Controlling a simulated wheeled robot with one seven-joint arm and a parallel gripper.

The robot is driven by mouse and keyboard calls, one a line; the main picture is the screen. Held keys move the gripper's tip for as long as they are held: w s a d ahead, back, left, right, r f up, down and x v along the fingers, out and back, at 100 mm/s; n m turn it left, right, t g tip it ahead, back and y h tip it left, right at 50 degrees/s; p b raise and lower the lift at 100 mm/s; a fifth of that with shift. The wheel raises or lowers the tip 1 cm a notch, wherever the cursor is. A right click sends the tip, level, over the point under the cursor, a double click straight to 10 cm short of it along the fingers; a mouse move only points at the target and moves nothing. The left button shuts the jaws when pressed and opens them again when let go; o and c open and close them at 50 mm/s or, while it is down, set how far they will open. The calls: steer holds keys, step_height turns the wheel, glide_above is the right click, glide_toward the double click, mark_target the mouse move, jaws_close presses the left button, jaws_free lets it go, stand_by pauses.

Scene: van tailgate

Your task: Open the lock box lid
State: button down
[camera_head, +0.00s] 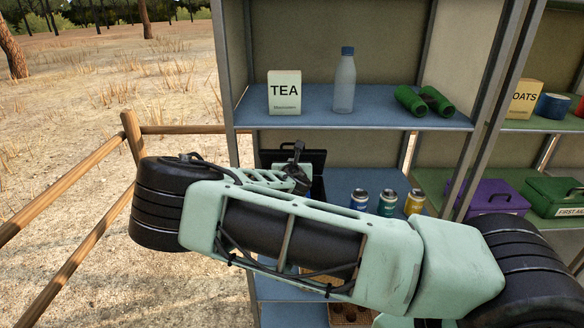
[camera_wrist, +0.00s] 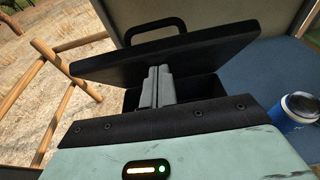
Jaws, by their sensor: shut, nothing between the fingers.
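The black lock box stands on the middle blue shelf, mostly hidden behind my arm in the head view. Its lid (camera_head: 316,157) is raised there. In the wrist view the lid (camera_wrist: 200,48) is tilted up with its black handle (camera_wrist: 150,27) at the top, and the dark open box (camera_wrist: 205,88) shows below it. My gripper (camera_wrist: 160,72) is shut and empty, its grey fingers pointing up at the underside of the lid, over the box opening. I cannot tell whether the fingertips touch the lid.
Several small cans (camera_head: 388,202) stand right of the box; a blue one (camera_wrist: 291,112) is at the right in the wrist view. A wooden fence (camera_head: 133,135) is at left.

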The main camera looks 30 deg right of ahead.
steer(key=shift+w+d+r+g+p, duration=0.3)
steer(key=shift+w+d+r, duration=0.4)
steer(key=shift+w+r, duration=0.25)
steer(key=shift+f, duration=0.2)
